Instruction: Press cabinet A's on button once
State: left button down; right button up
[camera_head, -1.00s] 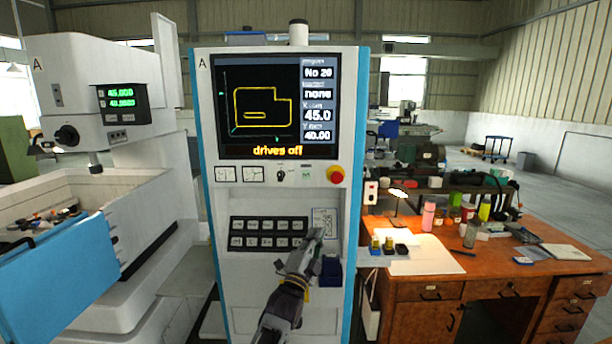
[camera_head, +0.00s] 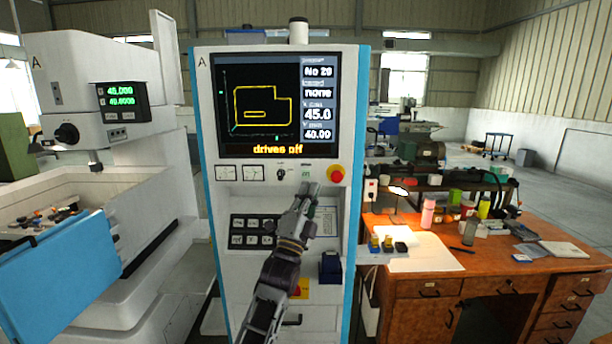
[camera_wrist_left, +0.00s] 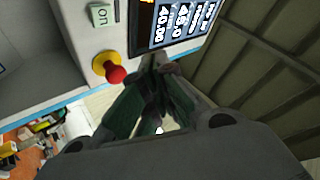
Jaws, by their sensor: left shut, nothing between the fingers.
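Cabinet A (camera_head: 230,285) is a white cabinet with blue edges, and its screen (camera_head: 262,105) reads "drives off". The on button (camera_wrist_left: 102,14) is a pale green square marked "on" in the wrist view. In the head view it (camera_head: 306,174) sits just above my left fingertips, left of the red stop knob (camera_head: 336,174). My left gripper (camera_head: 309,189) is shut and empty in front of the panel below the button. In the wrist view its fingertips (camera_wrist_left: 160,64) appear beside the red knob (camera_wrist_left: 116,74) and the screen's edge. I cannot tell the gap to the panel. My right gripper is out of view.
The red knob on its yellow collar is close to my fingers. A keypad (camera_head: 240,240) lies below, partly hidden by my arm. A dark blue box (camera_head: 330,268) is fixed at lower right. A wooden desk (camera_head: 420,285) stands right, a machine (camera_head: 80,90) left.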

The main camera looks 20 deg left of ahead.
aim_at(306, 174)
pick_arm(q)
jog(key=shift+w, duration=0.15)
jog(key=w+a+b, duration=0.2)
jog(key=w, duration=0.6)
jog(key=shift+a, duration=0.2)
dwell(0.4)
jog(key=shift+w, duration=0.1)
dwell(0.9)
jog(key=shift+w+a, duration=0.15)
jog(key=shift+w, duration=0.25)
dwell(0.6)
